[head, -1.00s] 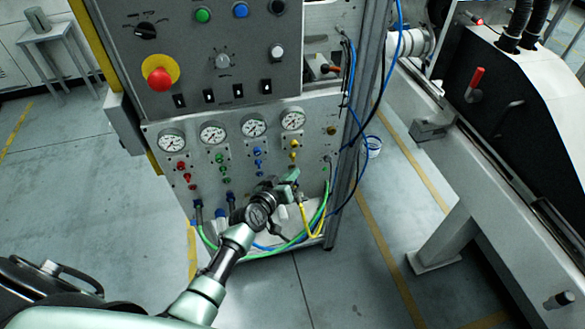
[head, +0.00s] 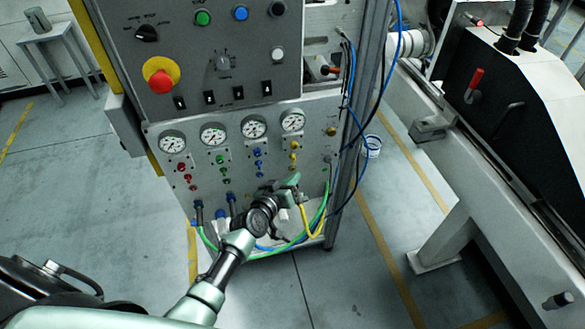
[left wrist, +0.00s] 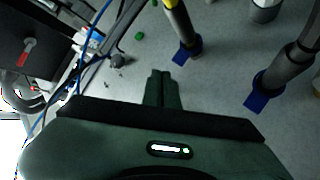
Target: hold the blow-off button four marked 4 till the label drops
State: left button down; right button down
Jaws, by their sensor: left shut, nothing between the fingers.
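The yellow buttons (head: 293,157) sit in a column under the fourth gauge (head: 292,120) on the grey lower panel. No yellow button can be made out in that view. I cannot make out a label. My right gripper is out of view.
Red (head: 182,167), green (head: 221,159) and blue (head: 257,152) button columns stand to the left. A green hose (head: 322,208) and a yellow hose (head: 311,222) hang close to the gripper. A red emergency stop (head: 160,81) is on the upper panel. Floor in front is clear.

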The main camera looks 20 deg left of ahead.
pick_arm(q)
jog(key=shift+s+d, duration=0.2)
jog(key=shift+s, duration=0.05)
jog(key=s+d, duration=0.1)
jog(key=s+p, duration=0.1)
jog(key=s+d+p, duration=0.1)
jog(key=s, duration=0.1)
jog(key=shift+d, duration=0.35)
dwell(0.5)
